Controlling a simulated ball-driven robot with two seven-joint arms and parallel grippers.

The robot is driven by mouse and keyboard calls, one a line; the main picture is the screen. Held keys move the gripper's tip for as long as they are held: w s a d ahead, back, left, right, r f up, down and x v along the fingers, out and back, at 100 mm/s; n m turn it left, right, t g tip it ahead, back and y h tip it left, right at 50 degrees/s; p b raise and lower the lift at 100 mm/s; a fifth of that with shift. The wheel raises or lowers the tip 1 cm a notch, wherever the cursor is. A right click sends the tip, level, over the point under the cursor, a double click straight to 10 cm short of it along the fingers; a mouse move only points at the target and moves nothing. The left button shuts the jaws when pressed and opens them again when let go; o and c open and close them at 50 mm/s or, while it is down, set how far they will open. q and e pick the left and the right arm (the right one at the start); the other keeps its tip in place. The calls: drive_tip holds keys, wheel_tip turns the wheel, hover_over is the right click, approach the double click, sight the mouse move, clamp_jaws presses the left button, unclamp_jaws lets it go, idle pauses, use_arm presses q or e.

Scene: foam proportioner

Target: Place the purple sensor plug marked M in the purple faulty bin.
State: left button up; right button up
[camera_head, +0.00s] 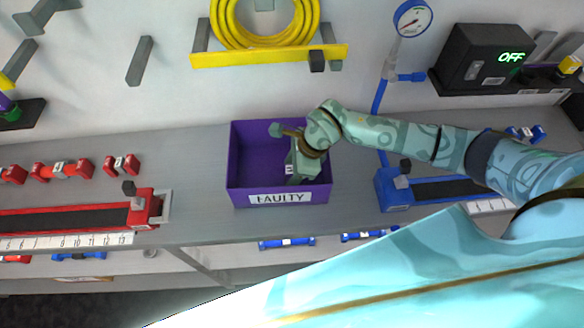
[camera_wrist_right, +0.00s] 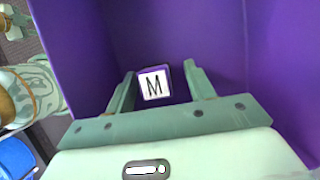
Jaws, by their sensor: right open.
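The purple faulty bin (camera_head: 238,190) stands on the grey shelf in the head view, with a white FAULTY label on its front. Its purple inner walls (camera_wrist_right: 215,35) fill most of the right wrist view. My right gripper (camera_head: 296,178) reaches down inside the bin. In the wrist view its two fingers are open. The purple sensor plug (camera_wrist_right: 153,84) with a white M label lies low in the bin between the fingertips. I cannot tell whether either finger touches it. In the head view the gripper hides most of the plug. My left gripper is not in view.
A red slide with a scale (camera_head: 75,218) lies left of the bin, and a blue one (camera_head: 395,190) right of it. Red parts (camera_head: 62,170) lie at the left. A yellow hose (camera_head: 230,25) hangs behind. Bare shelf (camera_head: 195,165) lies left of the bin.

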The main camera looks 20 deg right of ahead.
drive_tip(key=shift+d+r, duration=0.1)
drive_tip(key=shift+r, duration=0.5)
drive_tip(key=p+v, duration=0.1)
drive_tip(key=v, duration=1)
drive_tip(key=shift+s+d+r, duration=0.1)
idle(0.6)
